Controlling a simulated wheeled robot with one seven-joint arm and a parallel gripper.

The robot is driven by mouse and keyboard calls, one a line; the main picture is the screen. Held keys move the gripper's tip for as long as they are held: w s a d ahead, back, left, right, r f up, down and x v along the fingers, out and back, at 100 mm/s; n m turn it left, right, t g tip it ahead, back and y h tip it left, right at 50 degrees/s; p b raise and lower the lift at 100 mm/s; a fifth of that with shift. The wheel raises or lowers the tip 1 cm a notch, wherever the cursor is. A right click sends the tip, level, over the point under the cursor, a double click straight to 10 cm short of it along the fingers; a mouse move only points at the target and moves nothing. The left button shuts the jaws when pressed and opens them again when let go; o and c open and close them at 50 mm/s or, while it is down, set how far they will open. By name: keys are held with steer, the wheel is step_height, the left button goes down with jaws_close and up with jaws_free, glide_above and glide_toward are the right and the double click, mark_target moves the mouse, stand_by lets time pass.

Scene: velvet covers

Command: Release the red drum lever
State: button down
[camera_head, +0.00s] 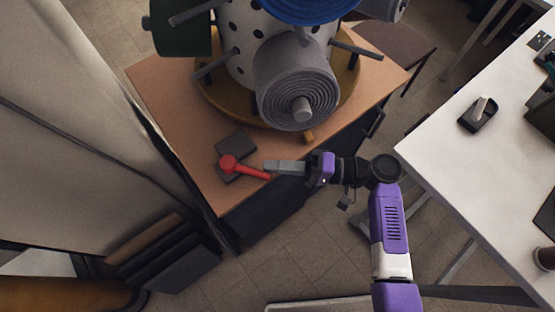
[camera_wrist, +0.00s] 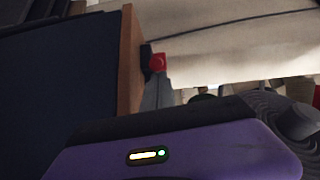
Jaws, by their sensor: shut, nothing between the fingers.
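The red drum lever (camera_head: 244,169) is on the brown cabinet top near its front edge, mounted on a dark grey block (camera_head: 236,142). Its round hub is at the left and its arm points right and slightly toward the front edge. My gripper (camera_head: 268,166) is shut, with its grey fingertips at the free end of the lever's arm. I cannot tell whether they touch. In the wrist view, a small red part of the lever (camera_wrist: 158,62) shows just beyond my fingers (camera_wrist: 156,95); the rest of it is hidden.
A large perforated drum machine with a grey ribbed cylinder (camera_head: 296,85) stands behind on the cabinet top (camera_head: 190,130). A pale curtain (camera_head: 90,110) hangs at the left. A white table (camera_head: 455,150) stands at the right. Tiled floor lies in front.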

steer(key=shift+s+a+r+m+t+h+p, duration=0.1)
steer(key=shift+s+a+m+t+h+p, duration=0.1)
steer(key=shift+s+m+t+p, duration=0.5)
steer(key=shift+s+a+r+m+t+h+p, duration=0.1)
steer(key=shift+s+m+t+h+p, duration=0.1)
steer(key=shift+s+m+t+p, duration=0.45)
steer(key=s+a+m+t+h+b, duration=0.5)
steer(key=m+t+h, duration=0.1)
steer(key=t, duration=0.3)
steer(key=shift+s+f, duration=0.2)
steer(key=shift+s, duration=0.1)
steer(key=shift+s+a, duration=0.1)
steer(key=shift+a, duration=0.05)
